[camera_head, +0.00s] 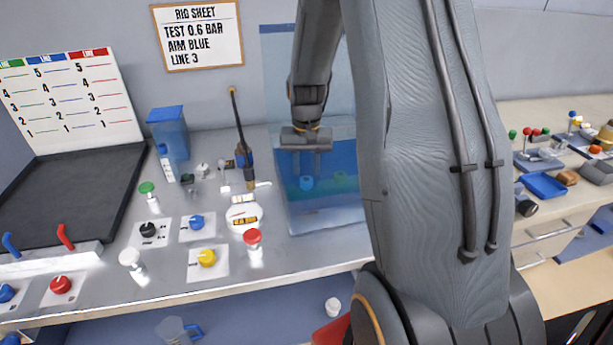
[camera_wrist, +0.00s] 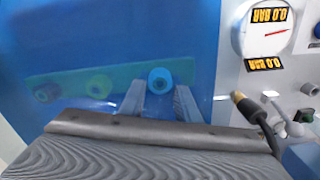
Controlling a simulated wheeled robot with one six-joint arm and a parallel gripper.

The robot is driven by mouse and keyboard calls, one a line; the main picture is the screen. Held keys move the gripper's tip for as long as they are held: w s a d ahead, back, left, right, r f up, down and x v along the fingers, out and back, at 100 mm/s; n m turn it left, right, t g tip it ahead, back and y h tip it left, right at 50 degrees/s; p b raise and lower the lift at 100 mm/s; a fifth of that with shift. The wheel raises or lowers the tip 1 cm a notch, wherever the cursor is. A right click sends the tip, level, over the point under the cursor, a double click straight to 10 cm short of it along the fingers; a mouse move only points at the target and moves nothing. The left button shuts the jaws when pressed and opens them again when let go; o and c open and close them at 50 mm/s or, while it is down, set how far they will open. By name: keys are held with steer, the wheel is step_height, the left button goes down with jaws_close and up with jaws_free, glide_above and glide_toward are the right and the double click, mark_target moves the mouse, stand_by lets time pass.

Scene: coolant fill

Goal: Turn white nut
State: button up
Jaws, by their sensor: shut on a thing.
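A round nut (camera_wrist: 160,77) that looks bright blue sits at one end of a greenish plate (camera_wrist: 125,76), seen through or inside a blue see-through box. The blue tint hides its true colour, so I cannot tell if it is the white one. In the head view this nut (camera_head: 306,184) is just below my fingers. My gripper (camera_wrist: 160,96) is shut on it, one finger on each side; the gripper (camera_head: 307,172) also shows in the head view. A yellow-green nut (camera_wrist: 99,86) and a dark one (camera_wrist: 47,92) sit farther along the plate.
A white gauge (camera_head: 244,217) stands left of the blue box (camera_head: 325,214). Red-capped (camera_head: 252,237) and green-capped (camera_head: 147,188) valves and yellow (camera_head: 207,257) and blue (camera_head: 196,222) knobs crowd the bench. My arm hides the bench's right end.

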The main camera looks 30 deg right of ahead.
mark_target(307, 179)
steer(key=shift+w+r+m, duration=0.1)
steer(key=shift+m, duration=0.2)
stand_by(0.4)
steer(key=o, duration=1)
steer(key=shift+o, duration=0.2)
step_height(307, 179, up, 8)
steer(key=shift+f+b, duration=0.15)
steer(key=shift+b, duration=0.85)
